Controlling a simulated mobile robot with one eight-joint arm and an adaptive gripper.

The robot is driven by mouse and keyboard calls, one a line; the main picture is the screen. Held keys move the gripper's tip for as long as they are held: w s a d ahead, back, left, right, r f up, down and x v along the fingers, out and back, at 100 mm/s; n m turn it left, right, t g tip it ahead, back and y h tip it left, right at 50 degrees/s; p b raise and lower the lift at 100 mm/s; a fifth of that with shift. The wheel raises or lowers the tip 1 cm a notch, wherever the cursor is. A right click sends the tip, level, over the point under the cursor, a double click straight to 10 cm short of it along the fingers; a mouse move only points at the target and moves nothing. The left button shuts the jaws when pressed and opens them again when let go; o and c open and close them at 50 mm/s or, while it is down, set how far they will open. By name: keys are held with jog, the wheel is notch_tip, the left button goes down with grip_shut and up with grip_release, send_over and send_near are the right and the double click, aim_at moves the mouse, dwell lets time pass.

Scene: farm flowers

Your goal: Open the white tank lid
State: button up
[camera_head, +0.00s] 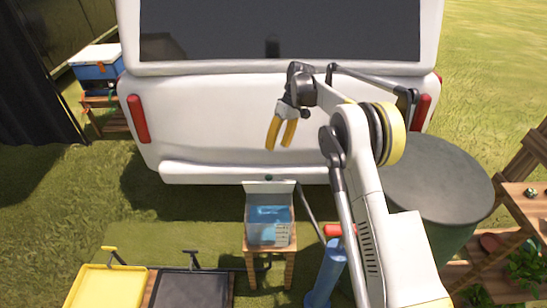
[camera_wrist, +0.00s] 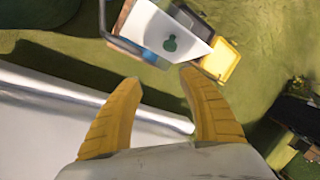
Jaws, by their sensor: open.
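The tank (camera_head: 268,226), a small box with blue inside, stands on a wooden stool in front of the van. Its white lid (camera_head: 269,187) appears raised, standing up along the far edge of the tank, with a green knob at its top. In the wrist view the white lid (camera_wrist: 150,28) shows its outer face with the green knob, beyond the fingers and apart from them. My gripper (camera_head: 279,148) has yellow fingers spread open with nothing between them. It hangs above and behind the tank, near the van's rear. It also shows in the wrist view (camera_wrist: 160,80).
The white van (camera_head: 215,110) is close behind my gripper; its bumper crosses the wrist view. A yellow tray (camera_head: 103,288) and a dark tray (camera_head: 190,290) lie at front left. A blue cylinder (camera_head: 328,270) stands right of the stool. A large green barrel (camera_head: 435,178) is further right.

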jog(key=shift+v, duration=0.8)
